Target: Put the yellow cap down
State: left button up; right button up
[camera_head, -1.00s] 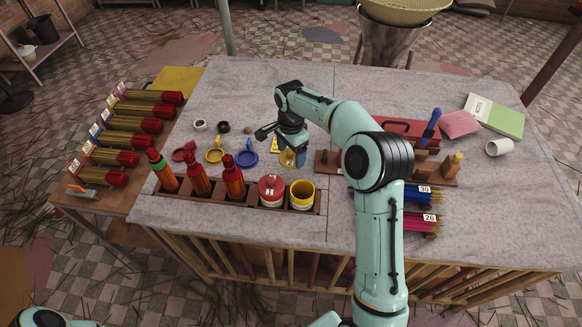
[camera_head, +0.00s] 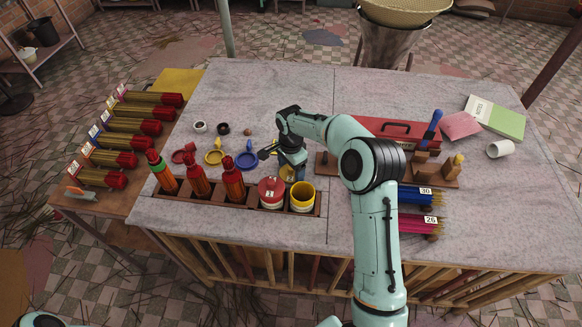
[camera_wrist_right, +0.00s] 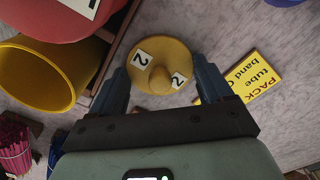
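The yellow cap (camera_wrist_right: 160,62), a round disc with a central knob and "2" labels, sits between the two fingers of my right gripper (camera_wrist_right: 160,84) in the right wrist view. The fingers touch its sides. In the head view the right gripper (camera_head: 290,171) is low over the table, just behind the open yellow tube (camera_head: 302,197); the cap is mostly hidden there. The yellow tube also shows at the left of the right wrist view (camera_wrist_right: 38,72). I cannot tell whether the cap touches the table. My left gripper is out of view.
A red-capped tube (camera_head: 271,193) and several red extruders stand in the wooden rack (camera_head: 252,205). Another yellow cap-like ring (camera_head: 214,157) and a blue one (camera_head: 246,160) lie left of the gripper. A yellow card (camera_wrist_right: 256,82) lies close by. The wooden stand (camera_head: 445,178) is to the right.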

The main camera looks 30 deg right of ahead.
jog(key=shift+o, duration=1.4)
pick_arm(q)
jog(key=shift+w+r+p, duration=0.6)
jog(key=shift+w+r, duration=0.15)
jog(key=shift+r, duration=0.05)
pick_arm(e)
notch_tip(320, 180, up, 12)
jog(key=shift+r, duration=0.2)
